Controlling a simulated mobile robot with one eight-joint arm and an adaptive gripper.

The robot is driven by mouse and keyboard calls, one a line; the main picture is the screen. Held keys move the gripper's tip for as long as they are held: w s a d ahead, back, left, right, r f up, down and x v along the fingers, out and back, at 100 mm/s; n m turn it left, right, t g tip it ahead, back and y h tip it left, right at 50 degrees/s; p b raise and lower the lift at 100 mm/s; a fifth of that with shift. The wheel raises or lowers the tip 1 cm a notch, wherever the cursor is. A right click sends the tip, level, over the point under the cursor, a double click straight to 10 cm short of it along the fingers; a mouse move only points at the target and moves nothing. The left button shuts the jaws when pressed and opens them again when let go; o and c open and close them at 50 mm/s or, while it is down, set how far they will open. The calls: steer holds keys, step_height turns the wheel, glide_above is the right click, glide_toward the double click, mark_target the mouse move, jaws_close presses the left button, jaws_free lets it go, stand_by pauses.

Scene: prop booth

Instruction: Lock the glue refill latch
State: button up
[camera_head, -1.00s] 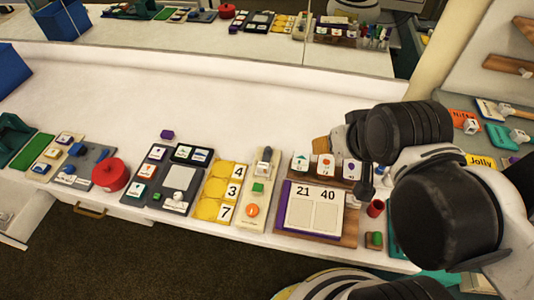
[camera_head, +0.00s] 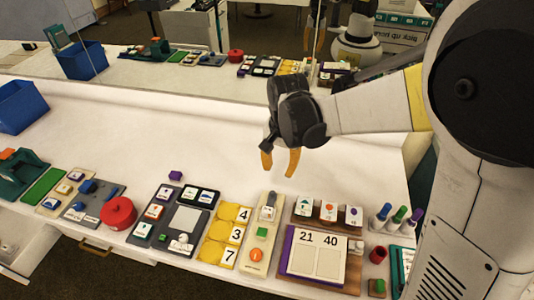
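My gripper (camera_head: 280,161) hangs above the white counter with its two orange fingers pointing down. The fingers are apart and nothing is between them. Below it and a little left is a narrow beige board (camera_head: 251,241) with a grey lever-like piece (camera_head: 269,205), a green block (camera_head: 262,232) and an orange disc (camera_head: 256,254). The gripper is apart from this board. No label reading glue refill is legible, so I cannot tell whether the grey piece is the latch, nor its state.
Left of the board are yellow number tiles (camera_head: 221,235), a dark panel (camera_head: 146,223), a red round pot (camera_head: 118,213) and a teal device (camera_head: 18,176). Right are a 21/40 board (camera_head: 316,254) and upright markers (camera_head: 398,216).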

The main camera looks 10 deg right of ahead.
mark_target(273, 192)
steer(key=shift+m+g, duration=0.3)
steer(key=shift+g, duration=0.1)
steer(key=f+b, duration=0.1)
steer(key=f, duration=0.3)
steer(key=a+f+b, duration=0.1)
steer(key=f, duration=0.3)
steer(key=w+f+b, duration=0.1)
steer(key=f+b, duration=0.1)
steer(key=f, duration=0.3)
steer(key=shift+a, duration=0.2)
steer(key=shift+c, duration=0.5)
jaws_close()
